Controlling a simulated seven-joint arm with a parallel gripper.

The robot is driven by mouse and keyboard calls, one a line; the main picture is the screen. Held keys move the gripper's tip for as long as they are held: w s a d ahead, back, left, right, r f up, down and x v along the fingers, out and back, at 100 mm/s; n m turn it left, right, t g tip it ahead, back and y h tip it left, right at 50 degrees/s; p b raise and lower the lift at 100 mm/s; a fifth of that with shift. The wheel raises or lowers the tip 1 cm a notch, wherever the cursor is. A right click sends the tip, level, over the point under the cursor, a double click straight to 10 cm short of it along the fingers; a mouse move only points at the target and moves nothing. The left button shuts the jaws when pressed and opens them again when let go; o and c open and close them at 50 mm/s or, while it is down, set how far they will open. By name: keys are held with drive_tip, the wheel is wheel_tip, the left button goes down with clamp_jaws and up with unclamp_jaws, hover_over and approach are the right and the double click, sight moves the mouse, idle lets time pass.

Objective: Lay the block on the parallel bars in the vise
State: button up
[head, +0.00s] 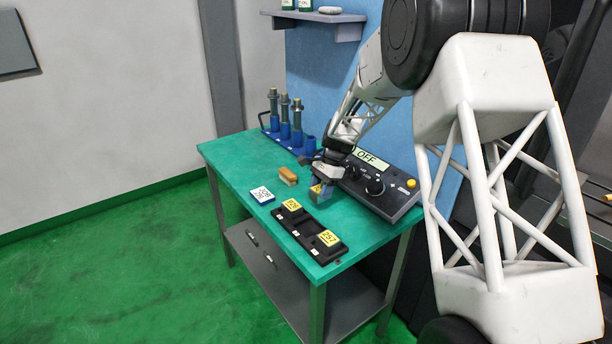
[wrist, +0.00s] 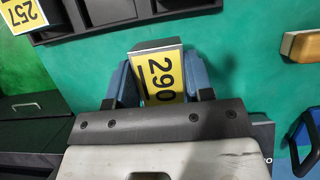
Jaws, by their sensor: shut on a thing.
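A grey block (wrist: 157,45) with a yellow label reading 290 sits between the blue-grey fingers of my gripper (wrist: 160,78) in the wrist view. My gripper is shut on its sides, and the label faces the camera. In the head view my gripper (head: 322,186) and the block (head: 318,191) are over the green table, between the black tray and the control box. I cannot tell whether the block touches the table. The vise and the parallel bars cannot be made out in either view.
A black tray (head: 305,233) holds yellow-labelled blocks, one reading 257 (head: 328,238). The control box (head: 377,187) reads OFF. A blue rack (head: 284,135) with tool holders stands at the back left.

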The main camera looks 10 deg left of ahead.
drive_tip(key=w+a, duration=0.1)
drive_tip(key=w, duration=0.3)
drive_tip(key=w+a, duration=0.2)
drive_tip(key=w, duration=0.3)
drive_tip(key=w+a+f, duration=0.1)
drive_tip(key=w, duration=0.3)
drive_tip(key=shift+w+a+f, duration=0.1)
drive_tip(key=shift+w+a, duration=0.15)
drive_tip(key=shift+w+a+f, duration=0.1)
drive_tip(key=shift+w+a, duration=0.05)
drive_tip(key=shift+w, duration=0.25)
drive_tip(key=shift+f, duration=1.75)
drive_tip(key=o, duration=1.2)
drive_tip(key=shift+f, duration=0.15)
drive_tip(key=v, duration=1.2)
